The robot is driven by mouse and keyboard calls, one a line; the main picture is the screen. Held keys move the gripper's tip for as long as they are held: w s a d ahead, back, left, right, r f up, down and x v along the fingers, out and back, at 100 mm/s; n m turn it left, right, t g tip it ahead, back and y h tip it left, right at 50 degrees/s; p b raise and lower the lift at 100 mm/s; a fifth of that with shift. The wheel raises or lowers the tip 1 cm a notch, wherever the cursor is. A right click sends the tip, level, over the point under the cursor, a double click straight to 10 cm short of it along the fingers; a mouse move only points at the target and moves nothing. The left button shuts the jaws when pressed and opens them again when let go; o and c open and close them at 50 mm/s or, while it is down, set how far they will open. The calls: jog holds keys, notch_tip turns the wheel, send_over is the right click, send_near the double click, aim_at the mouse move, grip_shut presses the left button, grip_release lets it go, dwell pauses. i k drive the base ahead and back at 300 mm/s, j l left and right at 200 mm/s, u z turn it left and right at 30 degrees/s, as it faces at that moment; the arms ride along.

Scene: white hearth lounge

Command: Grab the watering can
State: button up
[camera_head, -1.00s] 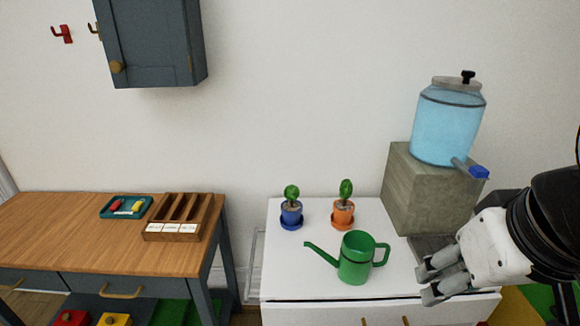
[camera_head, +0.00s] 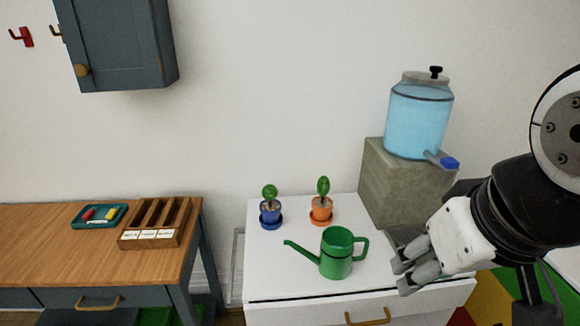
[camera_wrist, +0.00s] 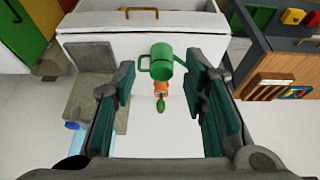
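A green watering can (camera_head: 337,254) stands upright on the white cabinet top (camera_head: 285,283), its spout to the left and its handle to the right. My gripper (camera_head: 401,274) is to the right of the can, apart from its handle, with its fingers pointing left. In the wrist view, the watering can (camera_wrist: 161,60) shows beyond the gap between the fingers of my gripper (camera_wrist: 163,88). The fingers are spread wide and nothing is between them.
A blue pot (camera_head: 270,213) and an orange pot (camera_head: 321,209) with plants stand behind the can. A water dispenser (camera_head: 418,118) with a blue tap sits on a stone block (camera_head: 400,185) at the back right. A wooden table (camera_head: 60,240) is at the left.

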aim_at(335, 259)
jog(key=i+j+z, duration=0.1)
jog(key=j, duration=2.1)
jog(key=i+z, duration=0.05)
jog(key=i, duration=0.05)
